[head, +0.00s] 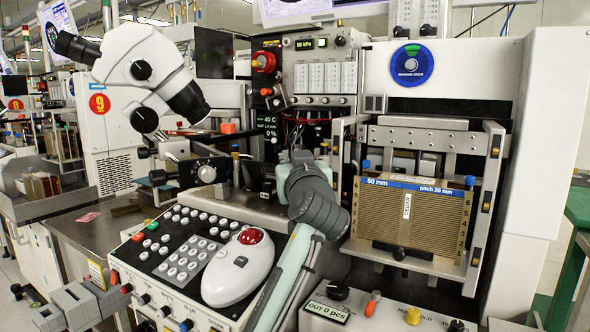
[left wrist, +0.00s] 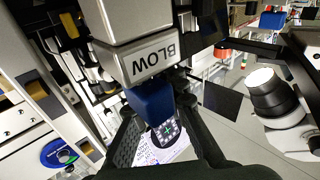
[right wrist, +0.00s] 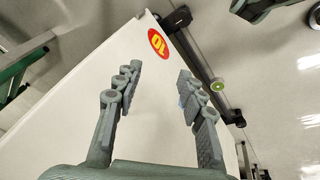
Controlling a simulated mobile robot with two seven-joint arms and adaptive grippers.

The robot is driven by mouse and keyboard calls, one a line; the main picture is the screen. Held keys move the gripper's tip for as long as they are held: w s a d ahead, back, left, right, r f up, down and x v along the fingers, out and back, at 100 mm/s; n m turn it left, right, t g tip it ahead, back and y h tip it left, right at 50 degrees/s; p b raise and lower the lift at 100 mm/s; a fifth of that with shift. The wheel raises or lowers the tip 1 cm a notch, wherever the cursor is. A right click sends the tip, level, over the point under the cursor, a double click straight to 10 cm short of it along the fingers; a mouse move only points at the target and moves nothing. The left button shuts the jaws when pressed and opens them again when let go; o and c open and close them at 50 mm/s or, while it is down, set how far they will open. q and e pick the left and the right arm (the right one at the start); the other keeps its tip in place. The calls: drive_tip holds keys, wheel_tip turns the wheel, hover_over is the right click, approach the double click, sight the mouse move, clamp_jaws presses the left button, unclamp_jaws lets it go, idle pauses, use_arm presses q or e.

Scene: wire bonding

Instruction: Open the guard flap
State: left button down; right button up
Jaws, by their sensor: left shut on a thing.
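In the head view my left arm reaches up from the bottom middle, and its gripper (head: 298,162) is at the bonder's work area, mostly hidden behind my wrist. In the left wrist view my dark left gripper (left wrist: 165,132) is shut at a blue block with a dotted face (left wrist: 152,108), below a grey box marked BLOW (left wrist: 148,62). A dark flat panel (left wrist: 222,100) lies to the right of the fingers; I cannot tell for certain whether it is the guard flap. My right gripper (right wrist: 158,95) is open and empty, facing a white cabinet (right wrist: 130,65).
A brown slotted magazine (head: 412,215) sits in a metal frame right of my left arm. A microscope (head: 150,70) stands at the left. Below are a keypad (head: 185,258) and a white mouse-like controller with a red ball (head: 237,270). Cabinets and equipment crowd the background.

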use_arm(q)
drive_tip(key=shift+s+a+f+b, duration=0.3)
drive_tip(key=shift+s+a+f, duration=0.25)
drive_tip(key=shift+s, duration=0.15)
drive_tip(key=shift+s+a, duration=0.15)
drive_tip(key=shift+s, duration=0.15)
use_arm(e)
wheel_tip(320, 180, up, 3)
drive_tip(key=shift+r, duration=0.1)
use_arm(q)
drive_tip(key=c, duration=1.8)
unclamp_jaws()
drive_tip(key=shift+r, duration=0.1)
drive_tip(key=s+d+f, duration=0.1)
drive_tip(key=s, duration=1.1)
